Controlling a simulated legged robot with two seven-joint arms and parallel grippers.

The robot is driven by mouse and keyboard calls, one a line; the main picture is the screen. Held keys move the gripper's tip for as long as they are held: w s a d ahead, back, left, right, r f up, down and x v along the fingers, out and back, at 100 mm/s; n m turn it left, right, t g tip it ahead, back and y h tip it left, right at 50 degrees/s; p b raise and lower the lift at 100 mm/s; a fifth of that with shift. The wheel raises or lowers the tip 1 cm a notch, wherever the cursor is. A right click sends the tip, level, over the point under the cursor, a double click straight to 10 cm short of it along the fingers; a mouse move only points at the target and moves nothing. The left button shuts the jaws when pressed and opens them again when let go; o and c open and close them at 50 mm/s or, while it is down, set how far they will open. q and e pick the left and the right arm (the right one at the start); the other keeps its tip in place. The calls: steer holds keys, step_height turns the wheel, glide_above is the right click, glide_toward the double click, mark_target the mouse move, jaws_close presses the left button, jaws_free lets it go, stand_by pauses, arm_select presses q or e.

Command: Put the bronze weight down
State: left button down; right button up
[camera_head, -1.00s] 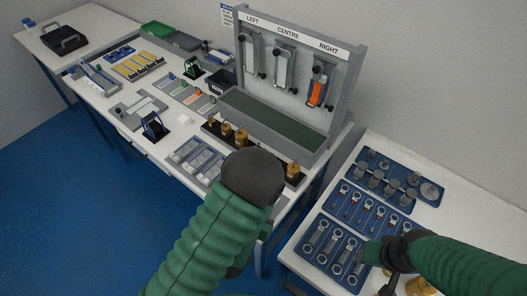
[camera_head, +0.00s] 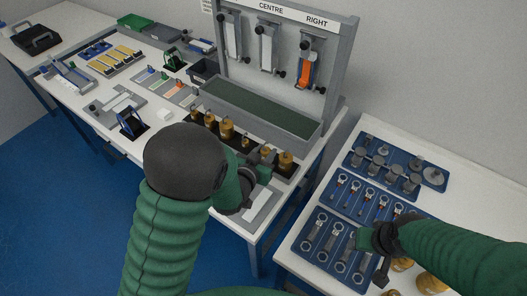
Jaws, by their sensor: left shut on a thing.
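Several bronze weights stand in a row on a black strip (camera_head: 236,152) in front of the tester frame; one bronze weight (camera_head: 227,129) shows left of my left gripper and another bronze weight (camera_head: 285,161) right of it. My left gripper (camera_head: 263,160) is low at the strip between these weights, shut on a bronze weight that is mostly hidden by the gripper. I cannot tell whether that weight touches the strip. My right gripper (camera_head: 381,274) is over the right table, beside larger bronze weights (camera_head: 430,281) at the bottom edge; its jaws are not clear.
The grey tester frame (camera_head: 339,75) with a green-topped base (camera_head: 262,107) stands behind the row. The right table (camera_head: 451,186) carries blue trays of grey weights and ring-ended tools. Several small devices and trays cover the left table. A gap separates the tables.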

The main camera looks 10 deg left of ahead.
mark_target(265, 151)
arm_select(q)
steer(key=w, duration=0.3)
steer(key=shift+w+a+f, duration=0.1)
steer(key=shift+w+a, duration=0.1)
steer(key=shift+w, duration=0.05)
arm_select(e)
steer(key=shift+s+d+f, duration=0.1)
steer(key=shift+d, duration=0.25)
arm_select(q)
steer(key=f+b, duration=0.3)
steer(key=f, duration=0.1)
steer(key=shift+w+a, duration=0.25)
steer(key=shift+a, duration=0.15)
arm_select(e)
steer(key=f, duration=0.3)
steer(key=shift+a, duration=0.3)
arm_select(q)
steer(key=shift+r, duration=0.2)
arm_select(e)
steer(key=shift+r, duration=0.25)
arm_select(q)
steer(key=shift+f, duration=0.1)
arm_select(e)
steer(key=shift+f, duration=0.1)
